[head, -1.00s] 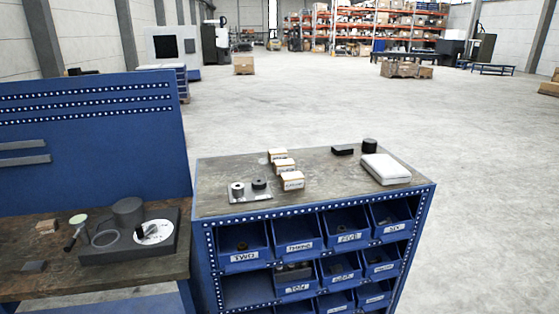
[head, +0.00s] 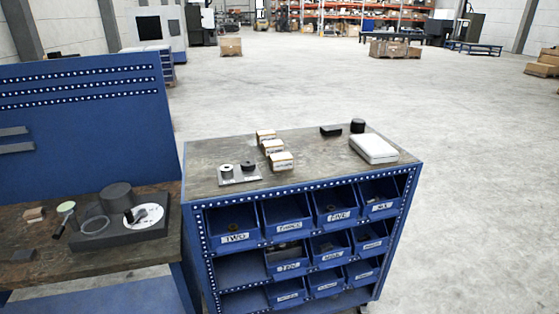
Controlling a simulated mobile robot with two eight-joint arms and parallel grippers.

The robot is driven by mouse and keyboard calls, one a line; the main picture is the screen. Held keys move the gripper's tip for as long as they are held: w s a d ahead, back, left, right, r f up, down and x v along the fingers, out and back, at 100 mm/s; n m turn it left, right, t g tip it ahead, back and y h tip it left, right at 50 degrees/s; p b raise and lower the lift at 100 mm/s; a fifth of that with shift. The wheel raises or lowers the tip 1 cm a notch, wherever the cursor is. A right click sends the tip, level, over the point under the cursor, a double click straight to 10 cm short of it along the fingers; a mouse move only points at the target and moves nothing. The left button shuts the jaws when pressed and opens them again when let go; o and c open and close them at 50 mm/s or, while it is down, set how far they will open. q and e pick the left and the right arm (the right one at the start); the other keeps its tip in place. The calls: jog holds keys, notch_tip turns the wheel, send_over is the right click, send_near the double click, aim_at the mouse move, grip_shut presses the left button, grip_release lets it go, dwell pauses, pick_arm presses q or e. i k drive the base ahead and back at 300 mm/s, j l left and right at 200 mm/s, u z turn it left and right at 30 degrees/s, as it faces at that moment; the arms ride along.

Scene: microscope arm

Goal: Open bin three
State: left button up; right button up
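Bin three (head: 288,236) is a blue open-topped bin with a white label on its front, which appears to read THREE. It sits in the top row of the blue bin rack (head: 202,262), second from the left, between bin two (head: 235,246) and bin five (head: 338,222). Its front is roughly in line with its neighbours. Its inside looks empty as far as I can see. Neither of my grippers is in view.
Small boxes (head: 281,161), a metal plate with cylinders (head: 239,174), a white case (head: 374,148) and dark parts stand on the rack's top. A workbench (head: 60,270) with a blue pegboard (head: 80,130) is at left. Open floor (head: 480,200) lies to the right.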

aim_at(288, 218)
jog(key=i+l+u, duration=0.1)
jog(key=u, duration=0.35)
jog(key=i+l+u, duration=0.25)
jog(key=u, duration=0.25)
